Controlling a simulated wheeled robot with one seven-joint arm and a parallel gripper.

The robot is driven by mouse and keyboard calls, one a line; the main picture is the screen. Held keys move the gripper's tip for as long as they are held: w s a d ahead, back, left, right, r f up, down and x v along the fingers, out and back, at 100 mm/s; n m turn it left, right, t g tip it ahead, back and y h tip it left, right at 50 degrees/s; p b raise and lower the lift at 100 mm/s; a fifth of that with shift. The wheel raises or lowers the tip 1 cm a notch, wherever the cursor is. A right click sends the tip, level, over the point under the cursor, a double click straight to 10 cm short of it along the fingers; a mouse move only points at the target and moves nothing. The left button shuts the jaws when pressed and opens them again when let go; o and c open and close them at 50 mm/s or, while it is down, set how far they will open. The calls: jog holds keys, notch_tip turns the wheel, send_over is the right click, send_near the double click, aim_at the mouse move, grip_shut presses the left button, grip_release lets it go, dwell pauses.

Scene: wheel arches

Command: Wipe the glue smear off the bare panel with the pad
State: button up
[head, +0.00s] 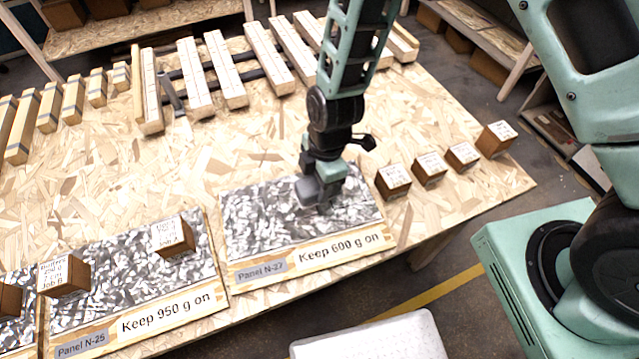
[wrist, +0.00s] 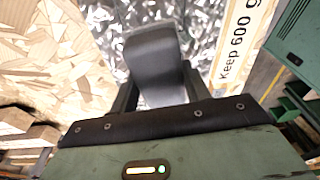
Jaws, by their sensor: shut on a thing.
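My gripper (head: 326,168) is shut on a grey pad (head: 309,191), over the right part of Panel N-27 (head: 250,222). The panel has a mottled silver-grey face, carries no blocks, and has a wooden front strip reading "Keep 600 g on". In the wrist view the pad (wrist: 155,62) sits between the two fingers (wrist: 158,95), with the silver panel face (wrist: 205,20) beyond it. The pad is at or just above the panel; I cannot tell whether it touches. I cannot make out the glue smear in either view; the pad and gripper hide part of the panel.
Panel N-25 (head: 110,270), to the left, bears labelled wooden blocks (head: 174,238). Several labelled blocks (head: 429,168) stand in a row right of Panel N-27. Wooden bars (head: 195,80) lie along the back of the chipboard table (head: 430,110). Bare table lies behind the panels.

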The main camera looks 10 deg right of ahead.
aim_at(314, 182)
jog(key=shift+r+p, duration=1.5)
jog(key=shift+r, duration=0.9)
jog(key=shift+w+f, duration=0.1)
jog(key=shift+w, duration=0.05)
